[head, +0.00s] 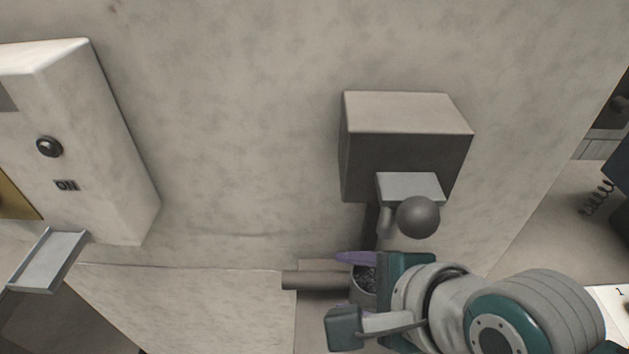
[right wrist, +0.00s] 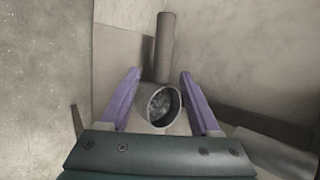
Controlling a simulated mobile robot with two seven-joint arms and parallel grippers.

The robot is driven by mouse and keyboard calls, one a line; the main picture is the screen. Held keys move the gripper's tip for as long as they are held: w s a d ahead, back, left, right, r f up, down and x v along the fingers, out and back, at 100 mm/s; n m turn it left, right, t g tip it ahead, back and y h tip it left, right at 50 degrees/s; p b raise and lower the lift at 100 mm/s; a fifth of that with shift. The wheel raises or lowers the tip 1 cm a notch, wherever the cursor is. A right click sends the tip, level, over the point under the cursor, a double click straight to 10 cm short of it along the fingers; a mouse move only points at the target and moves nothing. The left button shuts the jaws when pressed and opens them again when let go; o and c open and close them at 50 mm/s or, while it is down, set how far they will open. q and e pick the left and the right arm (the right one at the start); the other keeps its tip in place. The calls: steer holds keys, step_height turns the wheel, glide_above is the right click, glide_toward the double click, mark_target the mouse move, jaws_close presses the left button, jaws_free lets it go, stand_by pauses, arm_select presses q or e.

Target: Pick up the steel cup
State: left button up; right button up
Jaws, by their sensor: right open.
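The steel cup (head: 363,284) is a small round grey vessel with dark, grainy-looking contents, low in the middle of the head view and partly hidden by my right gripper (head: 352,287). In the right wrist view the cup (right wrist: 160,106) shows its open mouth between the two purple fingers of my right gripper (right wrist: 160,80). The gripper is open, with a finger on each side of the cup; a gap shows on the right side, and I cannot tell whether the left finger touches. My left gripper is not in view.
A grey cylinder (head: 318,280) lies just left of the cup; I cannot tell if they join. A dark box (head: 405,165) with a grey ball (head: 418,217) is on the wall above. A pale cabinet (head: 90,150) with a metal tray (head: 48,260) stands left.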

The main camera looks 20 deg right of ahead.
steer(key=shift+b+x, duration=0.35)
steer(key=shift+x, duration=1.1)
steer(key=shift+c, duration=0.3)
jaws_close()
steer(key=shift+w+r, duration=0.1)
